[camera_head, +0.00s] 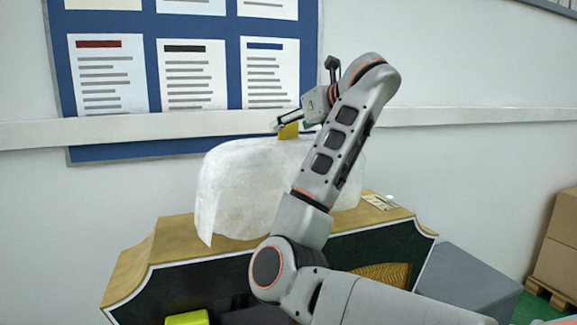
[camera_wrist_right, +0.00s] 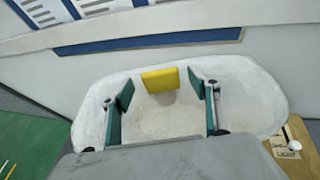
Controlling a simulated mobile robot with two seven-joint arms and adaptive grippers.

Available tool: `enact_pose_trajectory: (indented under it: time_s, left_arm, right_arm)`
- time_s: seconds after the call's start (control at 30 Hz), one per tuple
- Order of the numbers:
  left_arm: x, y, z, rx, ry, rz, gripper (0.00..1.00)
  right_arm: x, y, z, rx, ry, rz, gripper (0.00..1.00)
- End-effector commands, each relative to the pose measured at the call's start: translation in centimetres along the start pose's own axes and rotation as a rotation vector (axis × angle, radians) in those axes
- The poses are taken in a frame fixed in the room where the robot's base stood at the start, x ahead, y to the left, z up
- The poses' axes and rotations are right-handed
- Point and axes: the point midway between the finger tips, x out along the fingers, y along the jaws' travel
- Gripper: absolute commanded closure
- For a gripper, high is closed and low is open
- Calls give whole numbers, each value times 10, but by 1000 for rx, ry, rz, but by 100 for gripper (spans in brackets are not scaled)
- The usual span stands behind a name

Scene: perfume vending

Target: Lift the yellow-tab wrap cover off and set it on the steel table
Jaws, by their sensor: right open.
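The wrap cover (camera_head: 240,190) is a whitish, translucent sheet draped as a hood over the top of the wooden cabinet. Its yellow tab (camera_head: 288,131) stands up from the top edge. In the right wrist view the yellow tab (camera_wrist_right: 160,80) shows between the two fingers, with the pale cover (camera_wrist_right: 255,95) spread around it. My right gripper (camera_wrist_right: 161,87) is open, with a finger on each side of the tab and a gap to both. In the head view my right gripper (camera_head: 291,122) is at the tab. What is under the cover is hidden. My left gripper is not in view.
The cabinet (camera_head: 140,262) has a wooden top and dark front with white trim. A small card (camera_head: 379,201) lies on its right end. A grey block-like surface (camera_head: 470,275) stands at right, near cardboard boxes (camera_head: 560,245) on a pallet. A wall rail (camera_head: 440,118) runs behind.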

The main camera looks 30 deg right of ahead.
Motion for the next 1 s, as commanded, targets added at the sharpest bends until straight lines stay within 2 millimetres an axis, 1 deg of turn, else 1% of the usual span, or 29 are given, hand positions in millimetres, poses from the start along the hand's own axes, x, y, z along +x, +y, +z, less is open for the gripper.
enact_pose_trajectory:
  time_s: [0.1,0.2,0.3,0.5,0.53,0.73,0.77,1.0]
  left_arm:
    - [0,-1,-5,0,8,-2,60]
    - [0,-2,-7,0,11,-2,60]
    - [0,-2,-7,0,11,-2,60]
    - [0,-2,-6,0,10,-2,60]
    - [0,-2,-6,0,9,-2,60]
    - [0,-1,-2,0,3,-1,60]
    - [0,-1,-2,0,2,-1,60]
    - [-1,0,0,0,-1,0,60]
  right_arm:
    - [15,0,0,-1,2,3,39]
    - [24,0,0,0,1,2,39]
    - [27,0,0,0,0,0,39]
    - [28,-1,0,1,0,-1,39]
    - [28,-1,0,0,0,-1,42]
    - [28,-1,0,0,0,-1,93]
    - [28,-1,0,0,0,-1,96]
    - [27,-1,1,0,-1,-1,96]
